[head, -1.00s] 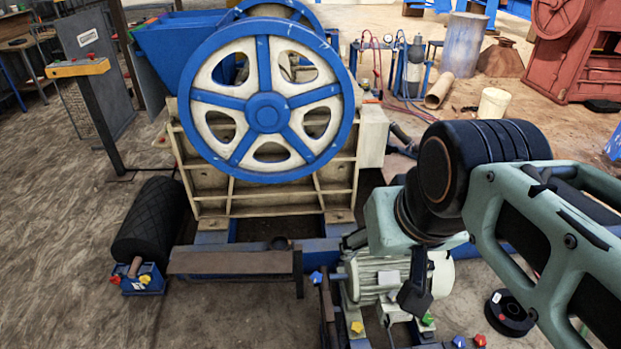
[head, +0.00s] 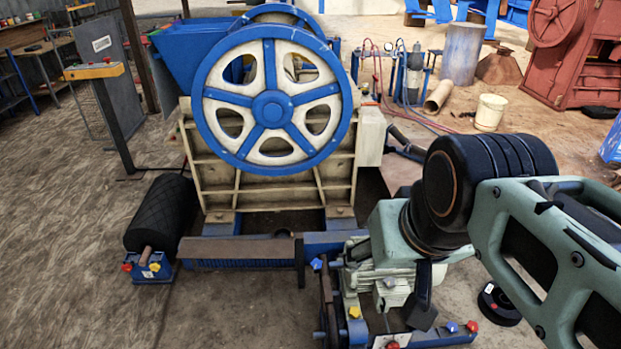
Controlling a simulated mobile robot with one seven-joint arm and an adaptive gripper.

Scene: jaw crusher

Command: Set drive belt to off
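The jaw crusher (head: 325,182) stands in the middle of the head view, with a large blue and white flywheel (head: 272,105) facing me. A pale green motor (head: 372,278) sits in front of it on a blue frame, partly hidden by my arm. A dark, belt-like loop (head: 328,318) shows at the motor's left. I cannot tell which control is the drive belt's. A control stand at the left has a yellow panel (head: 92,71) with a red button. My gripper (head: 423,308) hangs over the motor's right side, small and dark; its opening is unclear.
Red and blue knobs (head: 462,327) sit on the frame at the lower right, with a yellow knob (head: 354,312) left of them. A black roller (head: 160,213) lies at the left. A white bucket (head: 490,112) stands at the back right. Floor at the lower left is clear.

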